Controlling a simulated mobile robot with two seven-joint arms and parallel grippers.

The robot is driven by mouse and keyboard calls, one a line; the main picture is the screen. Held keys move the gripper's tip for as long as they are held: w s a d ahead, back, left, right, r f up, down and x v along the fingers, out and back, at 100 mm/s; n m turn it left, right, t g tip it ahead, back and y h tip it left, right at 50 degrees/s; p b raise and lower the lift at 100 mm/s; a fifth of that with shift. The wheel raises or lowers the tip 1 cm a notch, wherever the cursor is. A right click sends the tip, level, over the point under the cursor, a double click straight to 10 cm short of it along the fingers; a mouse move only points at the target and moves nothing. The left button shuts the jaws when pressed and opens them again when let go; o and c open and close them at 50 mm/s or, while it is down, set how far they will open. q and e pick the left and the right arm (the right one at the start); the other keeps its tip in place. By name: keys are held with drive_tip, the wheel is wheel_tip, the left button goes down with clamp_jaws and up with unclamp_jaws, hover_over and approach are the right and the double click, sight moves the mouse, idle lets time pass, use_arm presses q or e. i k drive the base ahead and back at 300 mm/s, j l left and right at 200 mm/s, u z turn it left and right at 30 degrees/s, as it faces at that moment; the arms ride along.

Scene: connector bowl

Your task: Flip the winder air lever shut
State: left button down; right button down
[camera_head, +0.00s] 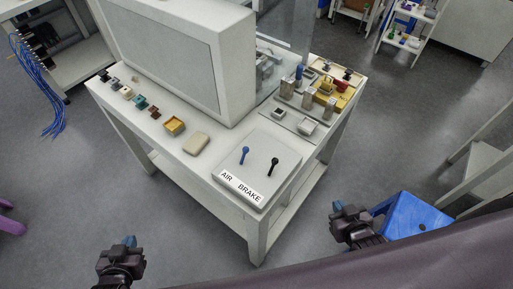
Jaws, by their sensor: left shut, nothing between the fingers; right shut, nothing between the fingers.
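The lever panel (231,174) is a pale box on the front corner of the white workbench, with a label reading AIR and BRAKE along its front edge. The blue lever (244,154) stands up on the left, on the AIR side. The black lever (273,166) stands to its right, on the BRAKE side. My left gripper (129,242) is shut and empty, low at the left, apart from the bench. My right gripper (338,207) is shut and empty, in front of the bench to the right of the panel. Neither touches a lever.
A large grey-white cabinet (170,62) stands on the bench behind the panel. Metal cylinders and a yellow part (333,98) sit at the right. A blue stool (415,216) is beside my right gripper.

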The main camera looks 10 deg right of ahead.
sight(245, 150)
drive_tip(key=k+l+u, duration=0.2)
drive_tip(key=l+u, duration=0.15)
drive_tip(key=k+l+u, duration=0.25)
drive_tip(key=l+u, duration=0.15)
drive_tip(key=i, duration=0.45)
drive_tip(key=l, duration=0.1)
